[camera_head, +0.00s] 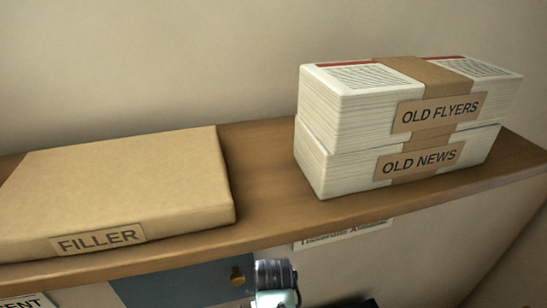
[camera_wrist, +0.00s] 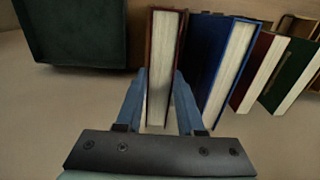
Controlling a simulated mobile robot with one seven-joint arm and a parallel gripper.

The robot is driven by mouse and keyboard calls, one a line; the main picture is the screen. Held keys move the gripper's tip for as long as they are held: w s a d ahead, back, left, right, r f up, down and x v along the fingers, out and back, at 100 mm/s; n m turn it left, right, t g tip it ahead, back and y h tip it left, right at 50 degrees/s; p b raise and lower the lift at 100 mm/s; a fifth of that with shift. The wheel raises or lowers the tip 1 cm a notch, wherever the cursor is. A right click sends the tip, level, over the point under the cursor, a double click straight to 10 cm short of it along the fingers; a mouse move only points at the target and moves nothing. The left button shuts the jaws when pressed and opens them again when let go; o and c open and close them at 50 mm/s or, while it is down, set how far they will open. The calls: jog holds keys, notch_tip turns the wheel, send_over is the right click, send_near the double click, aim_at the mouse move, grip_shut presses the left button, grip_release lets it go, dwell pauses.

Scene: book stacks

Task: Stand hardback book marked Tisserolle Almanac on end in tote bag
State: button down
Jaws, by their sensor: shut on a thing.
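My gripper (camera_wrist: 163,82) is shut on a dark red hardback book (camera_wrist: 163,50) in the wrist view. One finger is on each side of it, and its pale page edges face the camera. No title shows on this book, so I cannot tell from its cover whether it is the Tisserolle Almanac. In the head view, a partly hidden label (camera_head: 343,235) below the shelf seems to read Tisserolle Almanac. The tote bag cannot be made out for certain. A dark green, open-looking container (camera_wrist: 75,35) is at the upper left of the wrist view.
A blue book (camera_wrist: 222,65) leans close to the right of the held book, with other books (camera_wrist: 265,70) beyond it. In the head view, a shelf (camera_head: 262,190) bears a FILLER box (camera_head: 120,185) and strapped paper stacks (camera_head: 350,125), with a bare gap between.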

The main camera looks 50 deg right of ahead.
jog(key=shift+w+r, duration=0.1)
jog(key=shift+r+p, duration=4)
jog(key=shift+p, duration=0.15)
